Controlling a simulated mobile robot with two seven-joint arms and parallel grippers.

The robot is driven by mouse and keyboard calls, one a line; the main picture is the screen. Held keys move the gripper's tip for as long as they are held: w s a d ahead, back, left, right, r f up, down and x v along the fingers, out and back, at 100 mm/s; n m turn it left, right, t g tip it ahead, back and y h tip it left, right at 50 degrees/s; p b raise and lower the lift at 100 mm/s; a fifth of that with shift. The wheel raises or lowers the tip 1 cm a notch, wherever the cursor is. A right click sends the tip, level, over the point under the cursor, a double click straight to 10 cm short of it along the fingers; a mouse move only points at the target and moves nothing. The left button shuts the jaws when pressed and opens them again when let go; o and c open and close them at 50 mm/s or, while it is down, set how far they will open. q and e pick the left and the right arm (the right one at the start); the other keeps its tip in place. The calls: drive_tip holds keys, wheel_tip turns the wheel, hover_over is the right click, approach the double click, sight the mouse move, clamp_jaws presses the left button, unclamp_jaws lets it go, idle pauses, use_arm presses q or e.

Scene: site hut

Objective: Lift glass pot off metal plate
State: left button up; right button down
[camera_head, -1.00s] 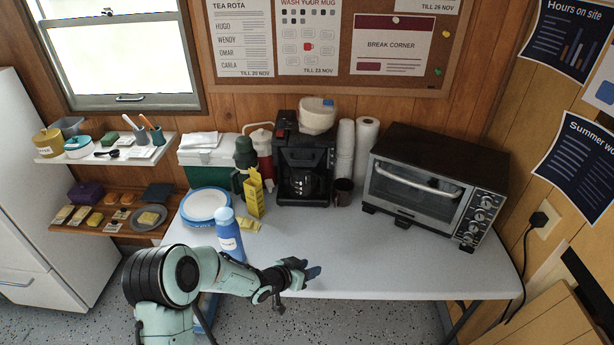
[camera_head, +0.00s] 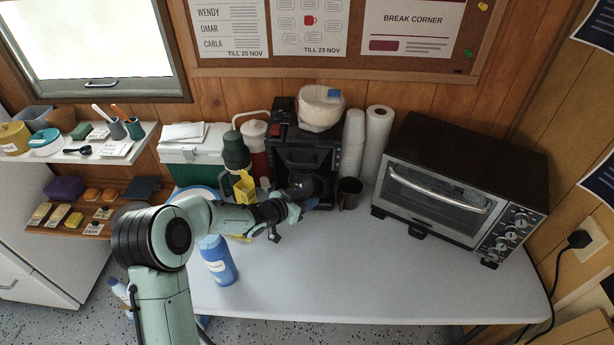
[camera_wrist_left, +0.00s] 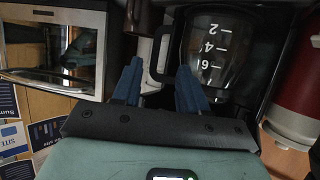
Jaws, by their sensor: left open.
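The glass pot (camera_head: 322,184) sits in the black coffee maker (camera_head: 298,148) at the back of the table, partly covered by my left gripper (camera_head: 302,208). In the left wrist view the glass pot (camera_wrist_left: 222,48) is dark, with white level marks, and its black handle (camera_wrist_left: 156,55) lies at the gap between the blue fingertips. My left gripper (camera_wrist_left: 160,72) is open, close in front of the handle; I cannot tell if it touches. The metal plate under the pot is hidden. My right gripper is not in view.
A toaster oven (camera_head: 440,195) stands to the right, with a dark mug (camera_head: 349,193), cups (camera_head: 353,142) and a paper roll (camera_head: 374,150) between. A blue bottle (camera_head: 217,262) and a yellow box (camera_head: 245,187) stand near my left arm. The table's front right (camera_head: 400,280) is clear.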

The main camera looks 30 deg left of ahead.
sight(324, 193)
use_arm(q)
drive_tip(key=x, duration=1.1)
drive_tip(key=shift+w+d+f+p, duration=0.2)
drive_tip(key=shift+w+f+p, duration=0.05)
drive_tip(key=shift+f+p, duration=0.1)
drive_tip(key=shift+r, duration=0.1)
clamp_jaws()
